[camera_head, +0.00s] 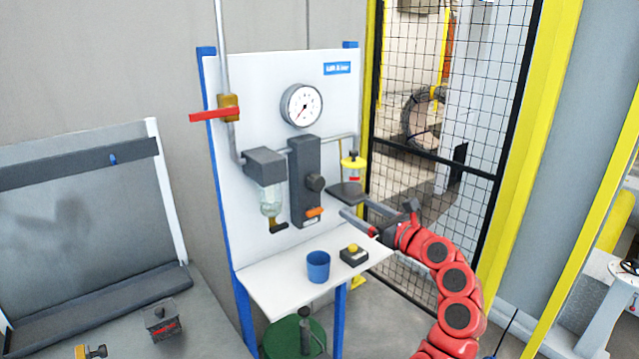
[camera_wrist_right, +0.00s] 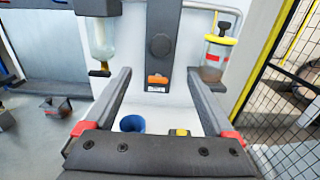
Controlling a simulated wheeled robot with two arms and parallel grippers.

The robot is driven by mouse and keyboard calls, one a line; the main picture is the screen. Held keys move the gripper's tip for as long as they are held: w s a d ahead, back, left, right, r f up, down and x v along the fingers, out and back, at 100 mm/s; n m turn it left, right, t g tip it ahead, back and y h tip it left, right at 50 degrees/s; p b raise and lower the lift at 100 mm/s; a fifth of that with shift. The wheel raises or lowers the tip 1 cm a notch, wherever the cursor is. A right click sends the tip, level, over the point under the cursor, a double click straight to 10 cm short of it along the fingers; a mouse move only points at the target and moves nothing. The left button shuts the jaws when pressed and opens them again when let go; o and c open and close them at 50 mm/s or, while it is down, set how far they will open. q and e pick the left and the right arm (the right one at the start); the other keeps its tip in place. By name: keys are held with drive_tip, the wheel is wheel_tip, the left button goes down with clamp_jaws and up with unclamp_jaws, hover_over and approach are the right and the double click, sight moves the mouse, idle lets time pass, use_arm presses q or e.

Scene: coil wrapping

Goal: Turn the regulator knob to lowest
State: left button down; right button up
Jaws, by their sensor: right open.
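The regulator (camera_head: 304,165) is a dark grey upright block on a white panel. Its round dark knob (camera_head: 315,183) faces outward, and it also shows in the right wrist view (camera_wrist_right: 160,45). An orange slide piece (camera_head: 314,212) sits below the knob. My right gripper (camera_head: 343,203) is open and empty, in front and to the right of the regulator. In the right wrist view its two fingers (camera_wrist_right: 158,74) point at the panel, with the knob centred above and beyond the tips, apart from them. The knob's setting cannot be read. My left gripper is not in view.
A round gauge (camera_head: 302,105) is above the regulator. A filter bowl (camera_head: 270,200) hangs left, a yellow-topped bowl (camera_head: 353,165) right. A red-handled valve (camera_head: 213,115) is upper left. A blue cup (camera_head: 318,266) and yellow-button box (camera_head: 353,256) stand on the shelf (camera_head: 275,283) below.

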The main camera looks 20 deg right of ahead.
sight(319, 186)
drive_tip(key=p+x, duration=0.2)
drive_tip(key=x, duration=1.2)
drive_tip(key=shift+w+a+f, duration=0.15)
drive_tip(key=shift+w+a, duration=0.05)
drive_tip(key=shift+w, duration=0.05)
drive_tip(key=shift+x, duration=0.9)
drive_tip(key=shift+w+d, duration=0.1)
drive_tip(key=shift+d, duration=0.05)
drive_tip(key=c, duration=1.4)
